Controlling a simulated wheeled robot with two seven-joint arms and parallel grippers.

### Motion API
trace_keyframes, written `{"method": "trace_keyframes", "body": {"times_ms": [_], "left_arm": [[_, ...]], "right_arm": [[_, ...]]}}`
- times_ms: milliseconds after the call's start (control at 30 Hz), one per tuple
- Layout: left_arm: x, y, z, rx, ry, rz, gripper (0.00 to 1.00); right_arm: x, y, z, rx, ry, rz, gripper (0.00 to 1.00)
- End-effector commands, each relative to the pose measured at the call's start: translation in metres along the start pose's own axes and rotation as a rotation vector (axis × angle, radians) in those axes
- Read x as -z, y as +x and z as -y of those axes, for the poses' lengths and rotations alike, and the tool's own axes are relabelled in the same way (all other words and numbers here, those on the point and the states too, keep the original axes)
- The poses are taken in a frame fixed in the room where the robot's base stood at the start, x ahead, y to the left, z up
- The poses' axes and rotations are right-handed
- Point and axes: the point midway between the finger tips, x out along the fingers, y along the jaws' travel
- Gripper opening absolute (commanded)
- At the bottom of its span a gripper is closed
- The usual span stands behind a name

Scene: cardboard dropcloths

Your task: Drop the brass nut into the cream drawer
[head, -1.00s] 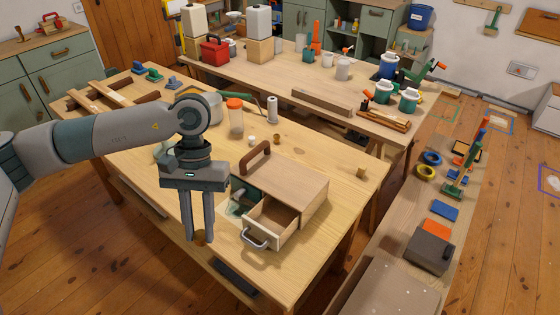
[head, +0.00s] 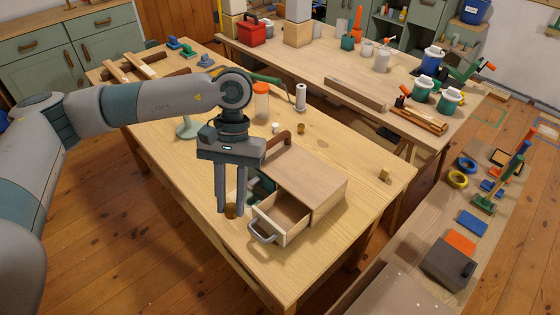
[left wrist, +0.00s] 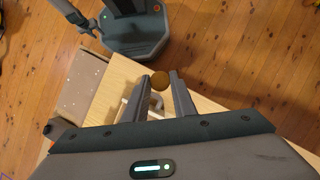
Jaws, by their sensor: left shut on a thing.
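The brass nut (head: 231,211) is between the fingertips of my left gripper (head: 230,207), which is shut on it. The nut also shows as a brown round shape in the left wrist view (left wrist: 161,79). In the head view the gripper points down, just left of the open cream drawer (head: 291,216). The drawer sticks out of a wooden cabinet (head: 310,178), and its grey handle (head: 262,233) faces front left. The nut is apart from the drawer, not over its opening. A dark part at the upper left of the left wrist view may be my right gripper (left wrist: 85,24); its jaws are unclear.
A brown handle (head: 281,143) stands up at the cabinet's back left. Dark green glassy things (head: 262,187) lie behind the gripper. An orange-lidded jar (head: 261,100) and a white roll (head: 300,97) stand farther back. The tabletop right of the cabinet is mostly clear.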

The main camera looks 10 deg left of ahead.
Motion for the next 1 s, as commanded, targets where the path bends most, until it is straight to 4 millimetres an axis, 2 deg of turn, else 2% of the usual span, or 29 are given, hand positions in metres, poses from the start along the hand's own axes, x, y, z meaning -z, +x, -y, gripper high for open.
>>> {"method": "trace_keyframes", "body": {"times_ms": [267, 600, 1000], "left_arm": [[0.015, -0.003, -0.014, -0.078, -0.183, 0.002, 0.0], [0.05, -0.016, -0.045, -0.274, -0.651, 0.004, 0.0], [0.088, -0.037, -0.07, -0.497, -1.193, 0.002, 0.0]], "right_arm": [[0.003, -0.002, -0.012, -0.012, -0.004, -0.003, 0.41], [0.003, -0.007, -0.016, -0.016, -0.004, -0.002, 0.41], [0.004, -0.012, -0.012, -0.012, -0.002, -0.004, 0.41]]}}
